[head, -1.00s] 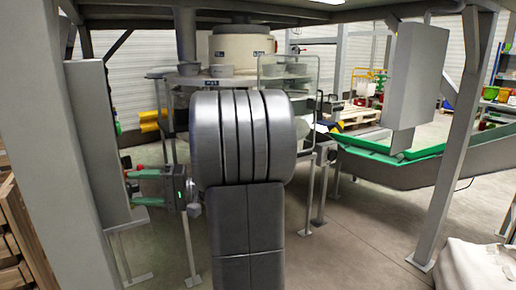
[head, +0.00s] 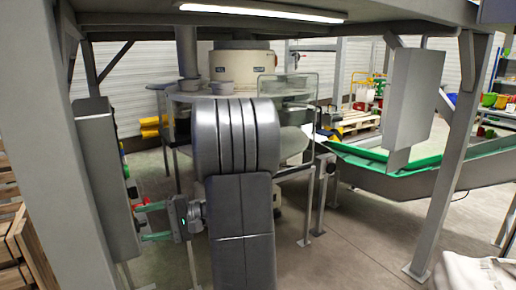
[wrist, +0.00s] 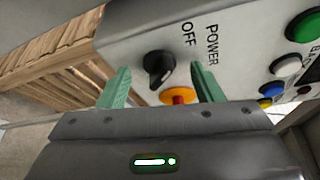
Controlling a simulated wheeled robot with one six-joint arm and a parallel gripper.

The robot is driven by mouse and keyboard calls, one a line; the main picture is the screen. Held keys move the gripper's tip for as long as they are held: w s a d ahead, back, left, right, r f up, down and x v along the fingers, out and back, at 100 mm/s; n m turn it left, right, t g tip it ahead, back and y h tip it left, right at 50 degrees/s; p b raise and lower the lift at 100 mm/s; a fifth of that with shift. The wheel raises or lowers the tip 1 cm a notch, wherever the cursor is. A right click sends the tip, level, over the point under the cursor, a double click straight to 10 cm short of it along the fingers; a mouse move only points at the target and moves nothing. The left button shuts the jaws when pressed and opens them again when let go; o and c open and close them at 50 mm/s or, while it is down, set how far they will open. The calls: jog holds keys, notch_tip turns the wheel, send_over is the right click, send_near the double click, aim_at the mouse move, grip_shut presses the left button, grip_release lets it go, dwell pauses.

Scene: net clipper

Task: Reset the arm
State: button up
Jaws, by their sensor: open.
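My gripper (head: 150,221) is at the left in the head view, with its green fingers pointing left at a grey control box (head: 96,135) on a post. In the wrist view my gripper (wrist: 158,88) is open. A black rotary knob (wrist: 158,69), marked OFF and POWER, shows between the two green fingertips. A red button on a yellow base (wrist: 178,96) lies just below the knob, also between the fingers. Nothing is held. I cannot tell whether a finger touches the panel. My grey arm covers the middle of the head view.
Green, white and blue buttons (wrist: 303,27) line the panel's right side in the wrist view. Wooden crates (head: 30,245) stand at the far left. A round machine (head: 242,66) stands behind my arm. A green-edged conveyor (head: 400,165) and a post (head: 455,160) are on the right.

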jog(key=m+h+p, duration=0.1)
jog(key=p, duration=0.3)
jog(key=m+p, duration=0.2)
jog(key=p, duration=0.3)
jog(key=shift+r+h, duration=0.35)
jog(key=shift+h, duration=0.05)
jog(key=shift+f+m+g+p, duration=0.25)
jog(key=shift+m+p, duration=0.25)
jog(key=shift+p, duration=0.4)
